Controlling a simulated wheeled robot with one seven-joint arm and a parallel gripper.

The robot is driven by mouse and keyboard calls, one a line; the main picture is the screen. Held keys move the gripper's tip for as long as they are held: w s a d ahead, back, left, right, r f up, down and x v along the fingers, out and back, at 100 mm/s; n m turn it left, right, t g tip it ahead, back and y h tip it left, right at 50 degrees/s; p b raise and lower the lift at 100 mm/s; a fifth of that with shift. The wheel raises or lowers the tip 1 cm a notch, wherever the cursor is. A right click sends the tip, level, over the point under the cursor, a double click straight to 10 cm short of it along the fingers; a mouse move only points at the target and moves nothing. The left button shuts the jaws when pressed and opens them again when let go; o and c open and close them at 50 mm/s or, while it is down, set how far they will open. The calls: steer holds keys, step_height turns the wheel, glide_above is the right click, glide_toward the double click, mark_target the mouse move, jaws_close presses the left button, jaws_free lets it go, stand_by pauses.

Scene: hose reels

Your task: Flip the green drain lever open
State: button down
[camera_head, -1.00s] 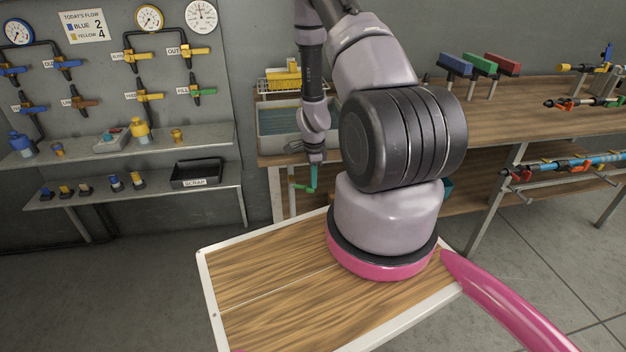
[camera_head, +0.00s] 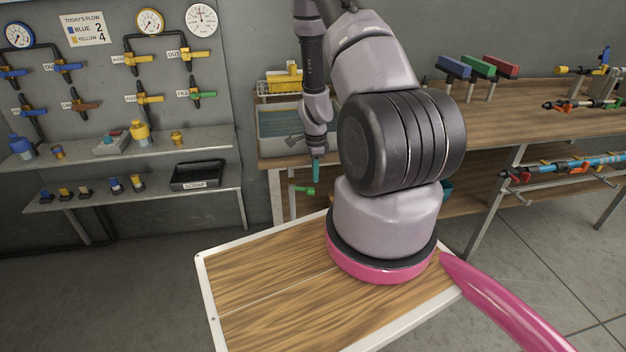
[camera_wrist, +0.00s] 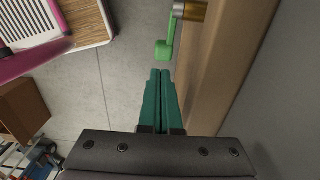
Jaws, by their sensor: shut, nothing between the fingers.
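In the wrist view the lever (camera_wrist: 164,49) has a long arm and a squared end, and joins a brass and grey valve fitting (camera_wrist: 190,10). My gripper (camera_head: 316,172) has teal fingers and hangs just above and right of the lever in the head view. In the wrist view my gripper (camera_wrist: 160,73) is shut and empty, its tips close to the lever's end with a small gap seen between them.
The wooden bench edge (camera_wrist: 215,70) runs close along the right of my fingers in the wrist view. Blue, green and red blocks on posts stand farther right.

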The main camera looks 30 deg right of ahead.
steer(key=s+d+r, duration=0.1)
steer(key=d+r, duration=0.2)
steer(key=r, duration=0.8)
steer(key=shift+d+r, duration=0.15)
steer(key=shift+r, duration=0.2)
